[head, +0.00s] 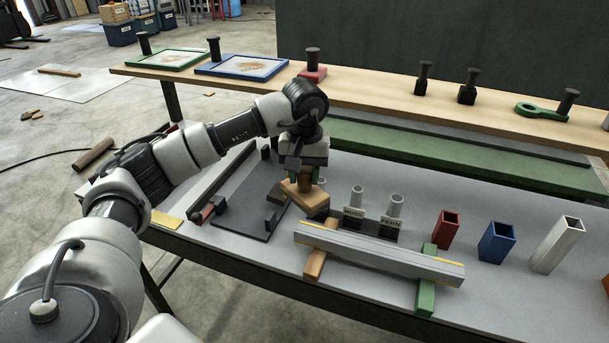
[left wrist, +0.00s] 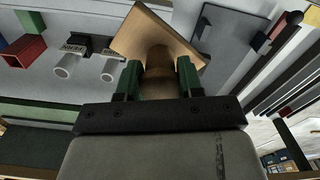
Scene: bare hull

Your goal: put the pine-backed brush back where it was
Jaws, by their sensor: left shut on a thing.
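The pine-backed brush (head: 300,196) is a pale wooden block with a rounded wooden grip. My left gripper (head: 306,176) is shut on that grip and holds the block tilted over the grey bench, beside a dark flat plate (head: 238,205). In the left wrist view the gripper's green fingers (left wrist: 159,80) stand on both sides of the grip, and the pine block (left wrist: 152,34) shows beyond them. The brush's underside is mostly hidden, and I cannot tell whether it touches anything below. My right gripper is not in view.
Grey tubes (head: 395,205) with dark label blocks stand just right of the brush. A grey beam (head: 380,254) lies across an orange and a green bar in front. Red (head: 446,230), blue (head: 496,243) and silver square tubes stand further right. A wooden shelf (head: 390,92) runs behind.

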